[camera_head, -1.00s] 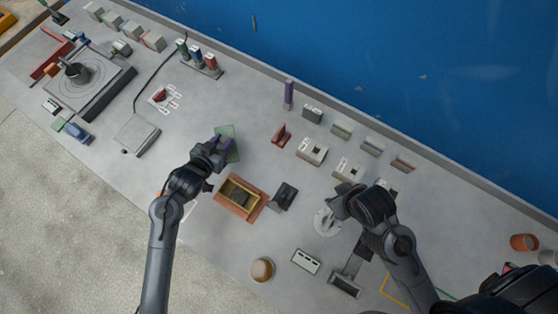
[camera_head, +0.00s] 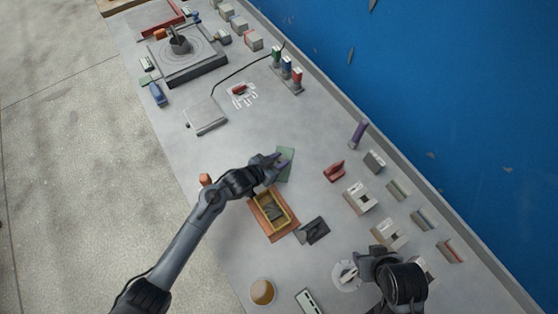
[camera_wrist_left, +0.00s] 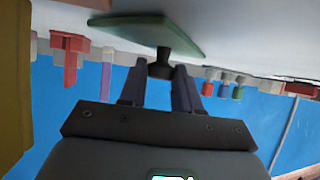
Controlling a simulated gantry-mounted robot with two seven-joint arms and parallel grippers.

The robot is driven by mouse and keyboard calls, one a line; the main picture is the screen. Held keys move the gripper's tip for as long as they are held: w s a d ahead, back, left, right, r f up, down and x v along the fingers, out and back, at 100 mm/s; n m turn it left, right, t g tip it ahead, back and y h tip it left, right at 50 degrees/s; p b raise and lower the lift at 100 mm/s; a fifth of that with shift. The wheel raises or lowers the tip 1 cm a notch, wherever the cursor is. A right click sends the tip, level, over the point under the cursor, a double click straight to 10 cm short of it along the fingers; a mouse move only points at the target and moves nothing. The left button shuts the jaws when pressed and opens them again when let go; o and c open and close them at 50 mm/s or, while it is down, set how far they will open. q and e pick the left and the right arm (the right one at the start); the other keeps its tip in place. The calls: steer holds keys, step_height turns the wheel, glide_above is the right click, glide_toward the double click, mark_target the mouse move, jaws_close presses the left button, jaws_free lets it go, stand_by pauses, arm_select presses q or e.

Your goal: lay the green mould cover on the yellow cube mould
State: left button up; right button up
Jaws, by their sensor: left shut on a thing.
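The green mould cover (camera_head: 286,164) is a flat plate, held close above the table just beyond the mould. In the left wrist view the cover (camera_wrist_left: 150,30) shows a dark knob, with the fingers of my left gripper (camera_wrist_left: 160,72) shut on it. My left gripper also shows in the head view (camera_head: 276,164). The yellow cube mould (camera_head: 288,217) is an open rectangular frame on an orange-brown base, with something dark inside. The cover is apart from it. My right gripper (camera_head: 360,264) is over a round white plate; its fingers are unclear.
A black stand (camera_head: 312,231) sits right beside the mould. A red-handled tool (camera_head: 334,171) and a purple upright piece (camera_head: 358,133) stand beyond. A brown round pot (camera_head: 262,291) is nearer. The table between the grey slab (camera_head: 206,116) and the cover is clear.

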arm_select(q)
steer(key=shift+f, duration=0.1)
steer(key=o, duration=1.1)
steer(key=shift+c, duration=0.2)
steer(key=s+a+r+n+g+y, duration=0.1)
steer(key=s+a+r+n+y, duration=0.1)
steer(key=s+a, duration=0.5)
steer(key=s+a+r+n+g+y+p, duration=0.1)
steer(key=s+a+r+y, duration=0.3)
steer(key=s, duration=0.7)
steer(key=a+r+n, duration=0.1)
steer(key=a, duration=0.1)
steer(key=shift+s+a+r, duration=0.25)
steer(key=shift+s+a, duration=0.1)
steer(key=shift+o, duration=0.2)
steer(key=s+a+r+n+g+y, duration=0.1)
steer(key=s+a+r+n+g, duration=0.1)
steer(key=s, duration=0.8)
steer(key=shift+s+a+g+y, duration=0.3)
steer(key=shift+a+g, duration=0.6)
steer(key=shift+a, duration=0.2)
